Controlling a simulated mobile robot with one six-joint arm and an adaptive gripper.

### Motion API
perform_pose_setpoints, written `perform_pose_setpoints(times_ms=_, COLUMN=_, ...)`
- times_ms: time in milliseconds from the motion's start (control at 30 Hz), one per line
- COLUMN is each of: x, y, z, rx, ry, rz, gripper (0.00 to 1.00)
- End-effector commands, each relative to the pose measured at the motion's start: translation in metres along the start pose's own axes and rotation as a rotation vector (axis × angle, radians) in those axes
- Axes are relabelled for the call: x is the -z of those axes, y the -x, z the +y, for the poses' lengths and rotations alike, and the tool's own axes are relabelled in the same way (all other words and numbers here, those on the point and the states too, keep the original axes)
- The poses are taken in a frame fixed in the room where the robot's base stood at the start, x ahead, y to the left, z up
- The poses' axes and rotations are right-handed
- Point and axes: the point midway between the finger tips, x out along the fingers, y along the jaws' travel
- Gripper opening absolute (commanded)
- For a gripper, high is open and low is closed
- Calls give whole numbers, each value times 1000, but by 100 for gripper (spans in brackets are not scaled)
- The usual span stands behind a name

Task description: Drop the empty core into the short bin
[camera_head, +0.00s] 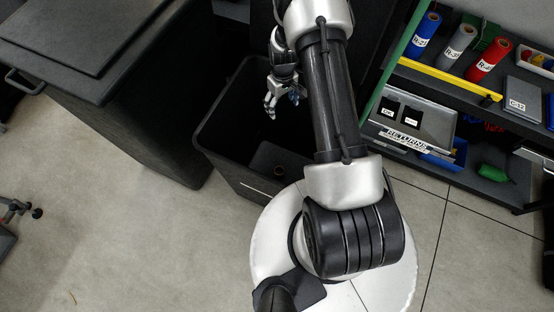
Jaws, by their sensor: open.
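The short bin (222,160) is a black, open-topped bin in the middle of the head view, beside my round base. My arm hides the bin's right part.
A dark cabinet (140,115) stands close on the left. At right, a shelf rack holds blue, grey and red rolls (487,60) and a returns tray (412,120). A dark upright surface stands behind the bin.

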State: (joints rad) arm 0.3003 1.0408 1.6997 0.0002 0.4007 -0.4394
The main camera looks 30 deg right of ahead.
Motion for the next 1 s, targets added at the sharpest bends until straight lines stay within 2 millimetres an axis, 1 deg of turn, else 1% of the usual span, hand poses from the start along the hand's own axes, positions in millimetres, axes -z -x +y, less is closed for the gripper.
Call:
perform_pose_setpoints(times_ms=167, x=0, y=1, z=0, rx=0, ry=0, rz=0, gripper=72)
perform_pose_setpoints(times_ms=267, x=1, y=9, z=0, rx=-1, ry=0, rz=2, gripper=72)
perform_pose_setpoints(times_ms=367, x=1, y=24, z=0, rx=-1, ry=0, rz=3, gripper=72)
perform_pose_setpoints(times_ms=600, x=1, y=76, z=0, rx=-2, ry=0, rz=4, gripper=72)
perform_pose_setpoints(times_ms=700, x=1, y=95, z=0, rx=-2, ry=0, rz=3, gripper=72)
perform_pose_setpoints(times_ms=833, x=0, y=111, z=0, rx=0, ry=0, rz=1, gripper=72)
perform_pose_setpoints(times_ms=1000, x=0, y=120, z=0, rx=0, ry=0, rz=0, gripper=72)
